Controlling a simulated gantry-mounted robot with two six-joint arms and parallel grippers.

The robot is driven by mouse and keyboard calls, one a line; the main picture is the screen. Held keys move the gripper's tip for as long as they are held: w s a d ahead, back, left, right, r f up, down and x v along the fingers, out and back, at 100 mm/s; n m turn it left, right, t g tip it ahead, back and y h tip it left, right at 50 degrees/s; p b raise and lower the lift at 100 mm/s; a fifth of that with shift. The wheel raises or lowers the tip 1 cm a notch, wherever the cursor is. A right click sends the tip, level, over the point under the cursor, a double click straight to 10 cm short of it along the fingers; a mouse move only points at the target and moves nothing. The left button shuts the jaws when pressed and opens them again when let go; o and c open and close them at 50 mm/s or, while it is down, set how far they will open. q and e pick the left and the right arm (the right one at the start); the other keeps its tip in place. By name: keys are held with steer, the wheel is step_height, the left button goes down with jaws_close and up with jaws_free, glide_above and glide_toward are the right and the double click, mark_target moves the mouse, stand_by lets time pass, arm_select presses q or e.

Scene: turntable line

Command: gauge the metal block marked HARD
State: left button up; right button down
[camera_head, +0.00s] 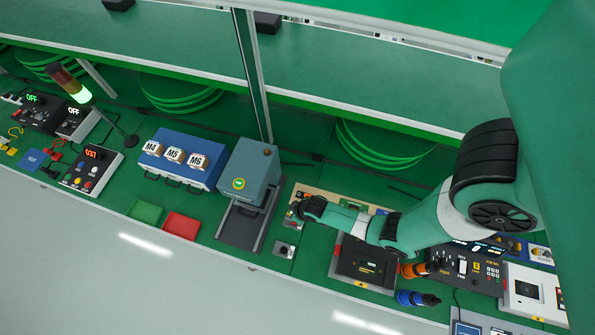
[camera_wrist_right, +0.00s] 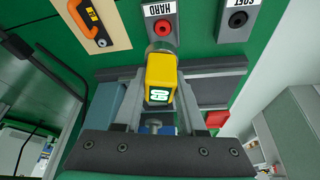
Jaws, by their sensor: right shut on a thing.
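My right gripper (camera_wrist_right: 158,90) is shut on a yellow hand-held gauge (camera_wrist_right: 161,70) with a small lit display, too small to read. The metal block marked HARD (camera_wrist_right: 174,11) lies just beyond the gauge's metal tip, with a red round spot on it. The tip overlaps the block's near edge; I cannot tell whether they touch. The block marked SOFT (camera_wrist_right: 238,24) sits to its right, with a dark round spot. In the head view my right gripper (camera_head: 297,209) is over the block area and largely hides the gauge. My left gripper is not in view.
A grey-blue press-like machine (camera_head: 249,172) stands left of my right gripper. An orange-handled tool (camera_wrist_right: 90,18) lies on a tan board nearby. Red (camera_head: 181,226) and green (camera_head: 146,211) trays are further left. A dark open case (camera_head: 362,265) is below my right arm.

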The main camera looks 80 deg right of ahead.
steer(key=shift+f+b, duration=2.1)
steer(key=shift+b, duration=0.05)
steer(key=shift+f+b, duration=0.45)
steer(key=shift+f, duration=0.1)
steer(key=shift+f+b, duration=0.5)
steer(key=shift+f, duration=0.25)
steer(key=shift+c, duration=2)
jaws_free()
steer(key=p+v, duration=0.5)
steer(key=v, duration=0.6)
steer(key=shift+r+p, duration=0.3)
steer(key=shift+p, duration=0.05)
steer(key=shift+s, duration=0.15)
